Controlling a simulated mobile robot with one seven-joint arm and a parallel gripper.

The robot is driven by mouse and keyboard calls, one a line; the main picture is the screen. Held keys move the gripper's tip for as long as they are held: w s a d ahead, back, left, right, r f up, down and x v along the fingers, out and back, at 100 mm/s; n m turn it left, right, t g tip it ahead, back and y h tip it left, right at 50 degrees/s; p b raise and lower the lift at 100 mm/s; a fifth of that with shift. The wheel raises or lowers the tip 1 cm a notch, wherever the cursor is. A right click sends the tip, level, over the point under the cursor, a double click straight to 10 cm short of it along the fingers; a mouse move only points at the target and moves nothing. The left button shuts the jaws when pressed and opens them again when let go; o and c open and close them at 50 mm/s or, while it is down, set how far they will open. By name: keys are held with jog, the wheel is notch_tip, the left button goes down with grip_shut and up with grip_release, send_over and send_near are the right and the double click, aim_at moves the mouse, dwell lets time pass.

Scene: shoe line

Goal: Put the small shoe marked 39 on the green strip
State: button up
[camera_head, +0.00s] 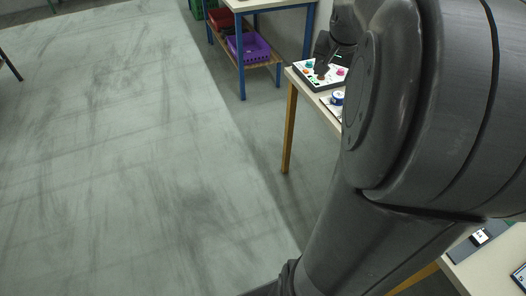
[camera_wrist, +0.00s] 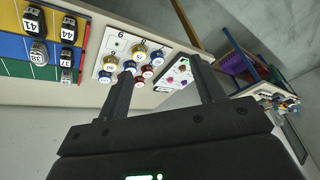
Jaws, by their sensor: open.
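In the wrist view a board with a yellow, a blue and a green strip (camera_wrist: 14,69) lies at the upper left. Several small shoes with number labels stand on it. One at the top left (camera_wrist: 34,21) reads 41. A grey-white shoe (camera_wrist: 38,52) stands below it, around the blue and green strips; its label may read 39, but I cannot be sure.
A white numbered card (camera_wrist: 107,45) with several round coloured pieces lies beside the board. A white panel with coloured knobs (camera_head: 311,74) is on the table. A shelf with a purple basket (camera_head: 248,47) stands behind. My arm hides much of the right side; open floor (camera_head: 120,150) is at left.

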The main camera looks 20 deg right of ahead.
jog(key=s+a+f+n+y, duration=0.1)
jog(key=s+a+n, duration=0.3)
jog(key=s+a, duration=0.4)
jog(key=s+a+f+n+t+y, duration=0.1)
jog(key=s+a+n, duration=0.4)
jog(key=a, duration=1.2)
jog(key=s+f, duration=0.1)
jog(key=s, duration=0.2)
jog(key=shift+a, duration=0.35)
